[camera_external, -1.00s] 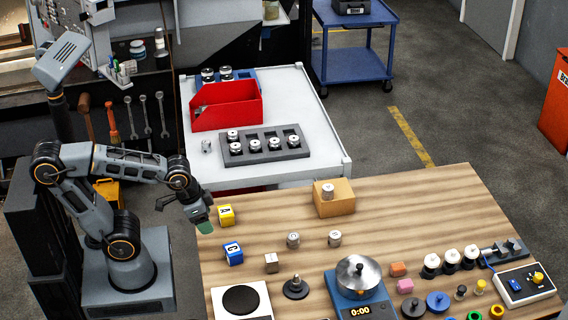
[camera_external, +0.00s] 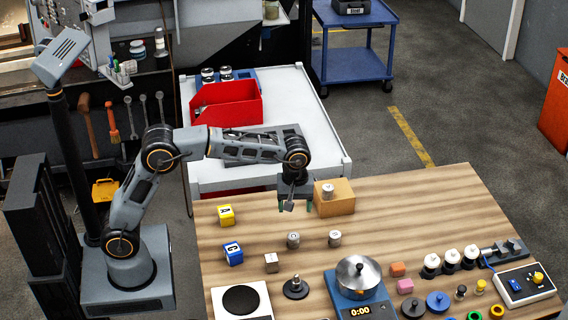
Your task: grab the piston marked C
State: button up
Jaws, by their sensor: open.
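Several small silver pistons are in view. One piston (camera_external: 327,191) stands on a cardboard-brown box (camera_external: 341,207) at the back of the wooden table. Two more, a left piston (camera_external: 293,240) and a right piston (camera_external: 335,238), stand on the wood in front of the box. Their marks are too small to read surely, so I cannot tell which is C. My gripper (camera_external: 295,208) is open and empty, pointing down just left of the box, above and behind the two table pistons. My arm hides most of the grey piston tray (camera_external: 292,129) on the white table.
Yellow (camera_external: 226,215) and blue (camera_external: 233,253) lettered blocks and a grey cube (camera_external: 271,263) lie to the left. A scale (camera_external: 361,311) with a metal pot (camera_external: 358,277), a dark spindle base (camera_external: 295,289) and a red bin (camera_external: 228,104) are also around.

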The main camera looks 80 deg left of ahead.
aim_at(294, 236)
jog(key=shift+n, duration=0.4)
notch_tip(294, 236, down, 14)
jog(key=shift+s+p, duration=0.1)
jog(key=shift+p, duration=0.35)
jog(key=c, duration=1.1)
